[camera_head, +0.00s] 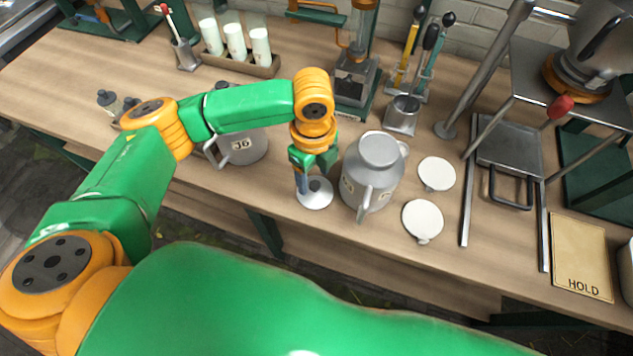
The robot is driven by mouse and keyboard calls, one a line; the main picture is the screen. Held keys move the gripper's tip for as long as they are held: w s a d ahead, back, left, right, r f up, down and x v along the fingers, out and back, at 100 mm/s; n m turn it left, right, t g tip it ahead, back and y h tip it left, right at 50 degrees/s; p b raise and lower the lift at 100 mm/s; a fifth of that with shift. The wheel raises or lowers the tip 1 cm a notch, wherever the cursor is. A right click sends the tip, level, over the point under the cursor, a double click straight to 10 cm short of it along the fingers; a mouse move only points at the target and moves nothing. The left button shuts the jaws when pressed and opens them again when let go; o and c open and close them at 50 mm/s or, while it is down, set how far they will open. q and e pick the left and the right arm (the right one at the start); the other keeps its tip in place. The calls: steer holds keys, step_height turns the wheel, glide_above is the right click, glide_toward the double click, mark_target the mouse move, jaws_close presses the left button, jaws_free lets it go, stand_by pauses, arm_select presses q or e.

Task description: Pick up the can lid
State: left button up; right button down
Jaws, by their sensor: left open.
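A grey metal can (371,178) with a narrower neck and side handles stands on the counter right of my left gripper. A round pale grey disc with a raised middle, which looks like the can lid (318,200), lies on the counter just left of the can. My left gripper (312,178) is open and points down right over this lid. Its fingers hide part of the lid's middle, and I cannot tell whether they touch it. My right gripper is not in view.
Two white round discs (437,173) (423,219) lie right of the can. A grey pot (243,148) marked 36 stands left, partly behind my arm. A metal frame (508,150) and a HOLD plate (580,255) are at right. White bottles (235,42) stand in a tray behind.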

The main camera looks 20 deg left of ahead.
mark_target(315, 184)
arm_select(q)
steer(key=f, duration=0.2)
steer(key=shift+s+f, duration=0.2)
steer(key=shift+f, duration=0.2)
steer(key=shift+w+f, duration=0.35)
steer(key=shift+w, duration=0.15)
steer(key=shift+c, duration=0.4)
steer(key=shift+s+r, duration=0.15)
steer(key=shift+s, duration=0.05)
jaws_close()
steer(key=shift+w, duration=0.1)
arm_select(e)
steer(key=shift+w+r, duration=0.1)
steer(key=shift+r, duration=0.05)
